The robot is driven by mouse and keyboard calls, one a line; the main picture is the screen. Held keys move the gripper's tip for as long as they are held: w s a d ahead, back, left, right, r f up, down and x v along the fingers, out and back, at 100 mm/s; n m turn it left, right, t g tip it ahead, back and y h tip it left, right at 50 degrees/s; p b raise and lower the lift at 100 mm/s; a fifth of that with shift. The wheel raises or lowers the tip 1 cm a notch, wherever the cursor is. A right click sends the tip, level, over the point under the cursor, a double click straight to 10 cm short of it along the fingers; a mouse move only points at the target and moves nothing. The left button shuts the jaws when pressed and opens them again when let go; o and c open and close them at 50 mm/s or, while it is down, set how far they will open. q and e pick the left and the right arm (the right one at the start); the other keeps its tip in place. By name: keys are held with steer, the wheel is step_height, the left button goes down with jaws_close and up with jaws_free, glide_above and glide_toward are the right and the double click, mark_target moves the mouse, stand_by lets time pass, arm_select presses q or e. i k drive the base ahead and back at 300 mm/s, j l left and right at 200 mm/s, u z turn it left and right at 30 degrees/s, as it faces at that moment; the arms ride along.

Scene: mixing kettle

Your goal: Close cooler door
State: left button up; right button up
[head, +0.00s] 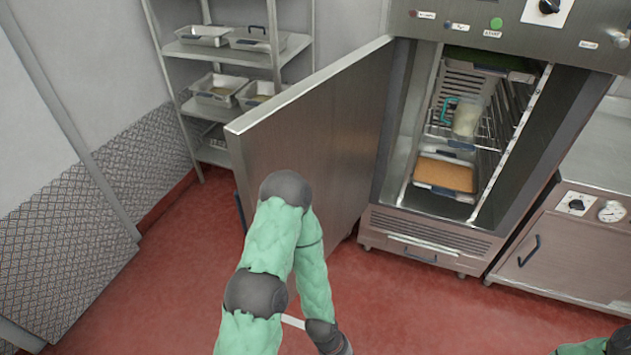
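The cooler (425,235) is a steel cabinet at the right with an open front. Its door (325,130) is swung wide open to the left, with its free edge toward me and a dark blue handle (240,213) low on that edge. My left arm rises in front of the door's lower part and bends back down; its dark wrist is at the bottom edge and the gripper is not visible. In the picture the arm overlaps the door; I cannot tell whether it touches. Only a bit of my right arm shows at the bottom right corner.
Inside the cooler are a clear jug (467,119) with a blue-green handle and a tray of orange-brown food (445,175). A steel counter (565,235) stands right of the cooler. The red floor (410,315) before the cooler is clear.

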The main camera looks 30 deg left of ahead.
mark_target(325, 128)
steer(key=k+j, duration=0.15)
steer(key=j, duration=0.15)
steer(key=k+j+z, duration=0.1)
steer(key=j, duration=0.2)
steer(key=j+z, duration=0.1)
steer(key=j, duration=0.45)
steer(key=k+j+z, duration=0.1)
steer(key=j, duration=0.45)
steer(key=k, duration=0.05)
